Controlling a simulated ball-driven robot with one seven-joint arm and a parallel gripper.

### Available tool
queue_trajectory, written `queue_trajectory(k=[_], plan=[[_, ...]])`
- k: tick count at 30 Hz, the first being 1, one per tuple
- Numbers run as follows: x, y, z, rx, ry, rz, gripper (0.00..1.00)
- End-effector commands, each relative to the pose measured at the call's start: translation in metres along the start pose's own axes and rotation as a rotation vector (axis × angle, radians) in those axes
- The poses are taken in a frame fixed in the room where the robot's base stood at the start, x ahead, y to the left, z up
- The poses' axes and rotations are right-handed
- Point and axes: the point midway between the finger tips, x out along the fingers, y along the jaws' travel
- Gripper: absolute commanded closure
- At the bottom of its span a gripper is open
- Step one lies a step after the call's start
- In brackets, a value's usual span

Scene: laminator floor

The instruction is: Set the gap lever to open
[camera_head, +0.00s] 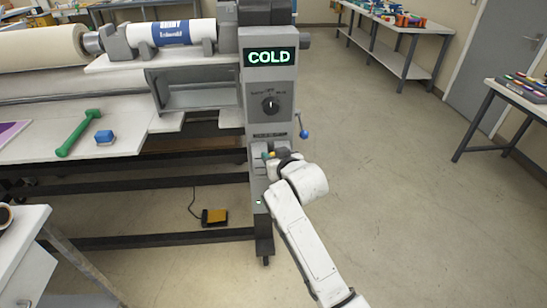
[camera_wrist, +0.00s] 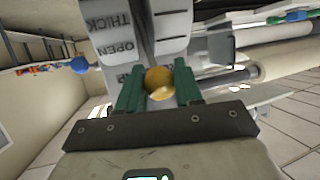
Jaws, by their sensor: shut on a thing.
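The gap lever's round yellow-orange knob (camera_wrist: 160,83) sits between the green fingers of my gripper (camera_wrist: 160,90) in the wrist view. My gripper is shut on it. The lever's slotted label plate (camera_wrist: 120,47) lies behind the knob, with THICK and OPEN printed upside down. A further label is mostly hidden by a finger. The knob appears past OPEN, on the side away from THICK; its exact setting I cannot tell. In the head view my gripper (camera_head: 272,158) is at the front of the grey control column, and my wrist covers most of the lever.
The column (camera_head: 268,82) carries a COLD display (camera_head: 270,57) and a black dial (camera_head: 270,105). A blue-ended handle (camera_head: 303,133) sticks out at its right.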

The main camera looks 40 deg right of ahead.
Motion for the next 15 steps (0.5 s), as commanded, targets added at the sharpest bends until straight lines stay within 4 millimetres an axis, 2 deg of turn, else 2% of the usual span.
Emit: queue_trajectory(k=[1,3,4,11,15], plan=[[-0.0004,0.0002,-0.0066,-0.001,0.014,0.0,1.0],[-0.0004,0.0002,-0.0067,-0.001,0.014,0.0,1.0],[-0.0004,0.0002,-0.0068,-0.001,0.014,0.0,0.63],[-0.0003,0.0003,-0.0041,0.0,0.008,0.0,0.41],[-0.0001,0.0003,-0.0029,0.0,0.006,0.0,0.41]])
